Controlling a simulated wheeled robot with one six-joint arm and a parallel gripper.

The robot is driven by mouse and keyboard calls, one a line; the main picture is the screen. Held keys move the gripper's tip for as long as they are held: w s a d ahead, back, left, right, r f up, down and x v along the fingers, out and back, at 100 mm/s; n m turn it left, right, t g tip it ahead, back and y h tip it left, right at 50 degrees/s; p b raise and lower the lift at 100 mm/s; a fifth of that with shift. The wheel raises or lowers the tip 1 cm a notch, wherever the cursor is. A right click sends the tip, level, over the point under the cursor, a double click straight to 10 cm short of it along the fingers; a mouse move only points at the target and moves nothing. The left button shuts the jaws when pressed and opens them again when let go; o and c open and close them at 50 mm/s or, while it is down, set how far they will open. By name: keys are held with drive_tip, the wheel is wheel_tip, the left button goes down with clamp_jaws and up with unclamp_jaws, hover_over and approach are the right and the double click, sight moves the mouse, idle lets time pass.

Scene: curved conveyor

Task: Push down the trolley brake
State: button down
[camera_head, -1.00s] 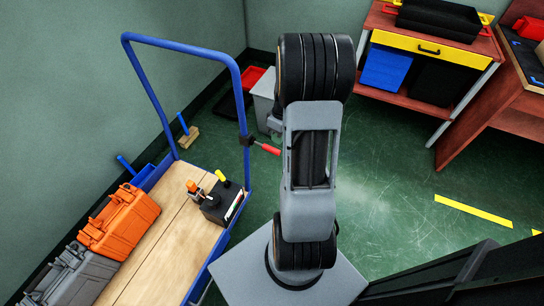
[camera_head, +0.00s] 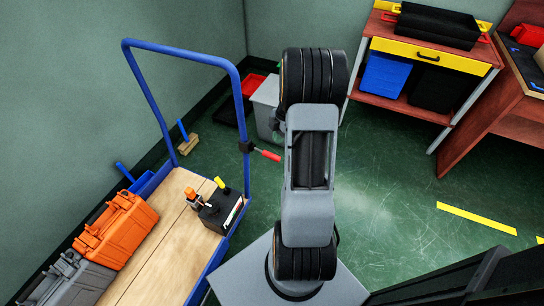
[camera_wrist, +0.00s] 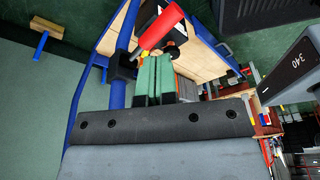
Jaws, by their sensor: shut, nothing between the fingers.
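The blue trolley (camera_head: 190,286) with a wooden deck stands at the left. A red brake lever (camera_head: 267,155) sticks out to the right from a black clamp on its handle post (camera_head: 246,176). In the wrist view the red lever (camera_wrist: 160,25) slants up and right from near the blue post (camera_wrist: 118,90). My gripper (camera_wrist: 155,62) has green fingers pressed together and empty. Its tips are just below the lever in the picture; I cannot tell whether they touch it. In the head view my arm hides the gripper.
An orange case (camera_head: 118,233), a grey case (camera_head: 72,281) and a black holder with tools (camera_head: 217,212) sit on the trolley. A grey bin (camera_head: 264,100) stands behind it. A red workbench (camera_head: 395,104) is at the back right.

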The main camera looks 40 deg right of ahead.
sight(271, 156)
idle(0.4)
drive_tip(key=shift+b+x, duration=2.05)
drive_tip(key=shift+x, duration=1.5)
drive_tip(key=shift+f+b, duration=0.8)
drive_tip(key=shift+f, duration=0.05)
drive_tip(key=shift+r, duration=0.1)
drive_tip(key=d, duration=0.1)
drive_tip(key=d+r, duration=0.1)
drive_tip(key=d, duration=0.1)
drive_tip(key=shift+s, duration=0.2)
